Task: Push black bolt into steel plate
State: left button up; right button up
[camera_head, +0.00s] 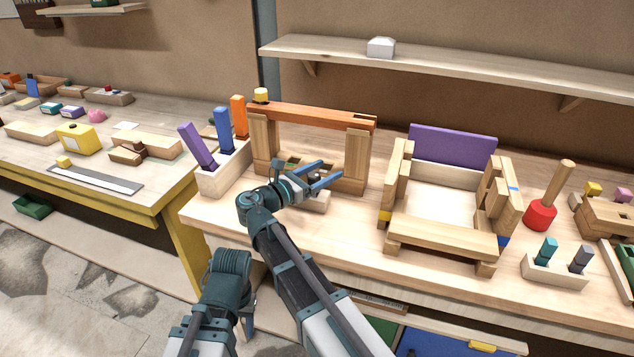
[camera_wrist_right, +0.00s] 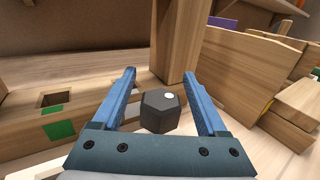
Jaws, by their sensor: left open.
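A black hexagonal bolt (camera_wrist_right: 160,112) with a small white spot shows in the right wrist view. It is between the two blue fingers of my right gripper, with a gap visible on each side. In the head view my right gripper (camera_head: 322,180) is open, low in front of the wooden frame with the orange top beam. I cannot pick out the bolt there. I cannot make out a steel plate for certain in either view.
The orange-topped frame (camera_head: 310,115) stands behind my right gripper. A wooden assembly with a purple panel (camera_head: 450,148) is to the right. A box of coloured bars (camera_head: 222,170) is to the left. A red mallet (camera_head: 540,214) stands at right. The bench front is mostly clear.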

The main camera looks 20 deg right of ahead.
jog(key=shift+d, duration=0.1)
grip_shut()
pick_arm(q)
jog(key=shift+r, duration=0.1)
dwell(0.3)
